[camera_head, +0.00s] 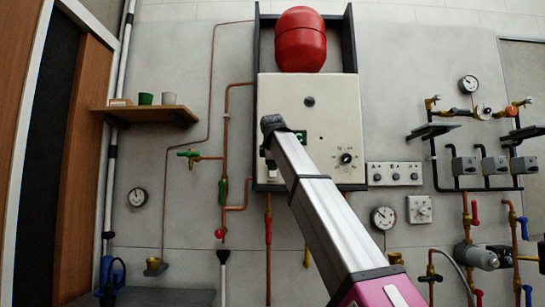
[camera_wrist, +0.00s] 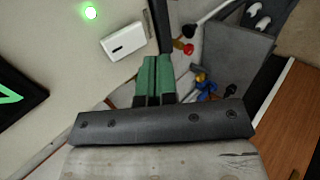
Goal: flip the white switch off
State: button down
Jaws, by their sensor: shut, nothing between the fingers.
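The white switch (camera_wrist: 124,41) is a small white rectangle with a dark mark, set on the pale boiler panel in the wrist view. In the head view what looks like the same switch (camera_head: 270,172) shows low on the left of the panel, just below my gripper. My gripper (camera_head: 266,148) is mostly hidden behind my own arm there. In the wrist view its green-padded fingers (camera_wrist: 154,66) are together and empty. They are to the right of and below the switch in that picture, with a visible gap. Which way the switch is set is unclear.
A lit green lamp (camera_wrist: 90,13) is close to the switch, and a dark display (camera_wrist: 14,98) is at left. The boiler panel (camera_head: 330,105) has a black dial (camera_head: 346,157). Copper pipes (camera_head: 226,130) run at left; a knob box (camera_head: 394,174) is at right.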

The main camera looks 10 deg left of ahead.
aim_at(273, 174)
jog(key=shift+w+a+f, duration=0.2)
jog(key=shift+w+f, duration=0.1)
jog(key=shift+w, duration=0.55)
jog(key=shift+w+a+f, duration=0.2)
jog(key=shift+w+f, duration=0.05)
jog(key=shift+w, duration=0.55)
jog(key=shift+w+a+f, duration=0.2)
jog(key=shift+w+f, duration=0.1)
jog(key=shift+w, duration=0.55)
jog(key=shift+f, duration=0.1)
jog(key=shift+w+f+t, duration=0.1)
jog(key=shift+f+t, duration=0.05)
jog(key=shift+t, duration=0.25)
jog(key=shift+w+r, duration=0.1)
jog(key=shift+r, duration=0.1)
jog(key=shift+r, duration=0.85)
